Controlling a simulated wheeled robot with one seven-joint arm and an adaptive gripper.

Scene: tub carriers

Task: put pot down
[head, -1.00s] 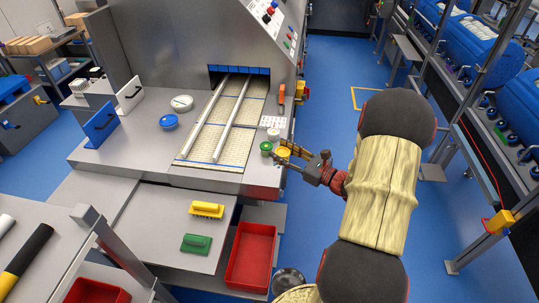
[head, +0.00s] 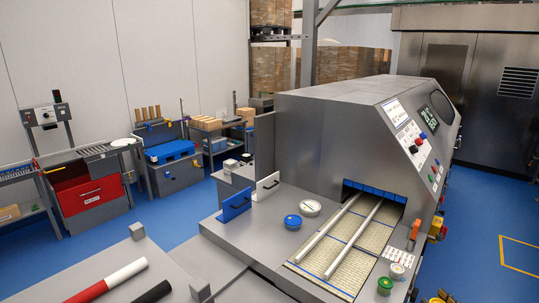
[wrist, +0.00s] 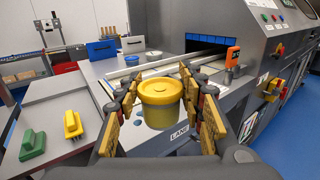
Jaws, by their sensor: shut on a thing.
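A yellow pot with a round lid (wrist: 160,92) is in the middle of the wrist view. My gripper (wrist: 161,84) is around it, with a yellow-padded finger on each side, shut on it. The pot is upright, in front of the steel counter's edge; I cannot tell if its base touches anything. A green pot (head: 385,286) and a white pot (head: 397,271) stand at the counter's front right corner. A blue pot (head: 292,221) and another white pot (head: 310,207) stand left of the belt.
The steel machine (head: 350,130) rises behind a mesh belt (head: 335,262) with two rails. An orange tool (wrist: 232,57) stands by the belt's right side. Blue floor is free at right.

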